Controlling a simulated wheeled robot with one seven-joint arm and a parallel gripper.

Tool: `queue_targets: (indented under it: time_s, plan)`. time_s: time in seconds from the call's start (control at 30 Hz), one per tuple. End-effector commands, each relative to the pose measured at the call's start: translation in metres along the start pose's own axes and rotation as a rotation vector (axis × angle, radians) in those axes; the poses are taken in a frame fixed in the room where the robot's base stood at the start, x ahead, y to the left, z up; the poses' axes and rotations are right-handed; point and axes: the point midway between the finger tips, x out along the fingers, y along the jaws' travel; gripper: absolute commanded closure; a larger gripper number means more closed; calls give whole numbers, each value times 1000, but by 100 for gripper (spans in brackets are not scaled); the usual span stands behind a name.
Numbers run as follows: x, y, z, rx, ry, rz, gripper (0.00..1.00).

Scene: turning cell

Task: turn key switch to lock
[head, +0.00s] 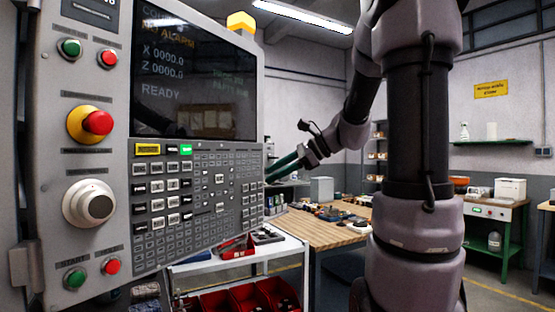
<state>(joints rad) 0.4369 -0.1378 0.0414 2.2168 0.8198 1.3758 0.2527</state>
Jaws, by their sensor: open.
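The control panel (200,165) fills the left of the head view. I cannot make out a key switch with a key on it. A round silver-white knob (89,204) sits at the lower left of the panel, below a red mushroom button on a yellow collar (90,124). My gripper (270,174) is at the panel's right edge, with two dark green fingers pointing left, apart and with nothing seen between them. The panel's edge may hide the fingertips. The gripper is well to the right of the knob.
Green and red buttons (89,48) sit above and below the knob. A screen (193,75) reads READY. A cart (235,262) with red bins stands below the panel. A wooden workbench (325,232) with small items stands behind. Floor at the right is partly clear.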

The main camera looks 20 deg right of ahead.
Motion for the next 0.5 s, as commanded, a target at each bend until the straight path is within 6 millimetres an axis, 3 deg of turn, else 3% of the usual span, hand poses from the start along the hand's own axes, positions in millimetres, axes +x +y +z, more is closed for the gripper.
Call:
queue_targets:
  time_s: [0.03, 0.1, 0.2, 0.33, 0.5]
  plan:
    - [-4, -28, -16, 126, -61, -63, 50]
    - [-14, -64, -32, 278, -156, -151, 50]
    - [-32, -106, -57, 442, -273, -262, 50]
    - [-53, -139, -81, 564, -377, -358, 50]
    - [-58, -153, -88, 607, -420, -395, 50]
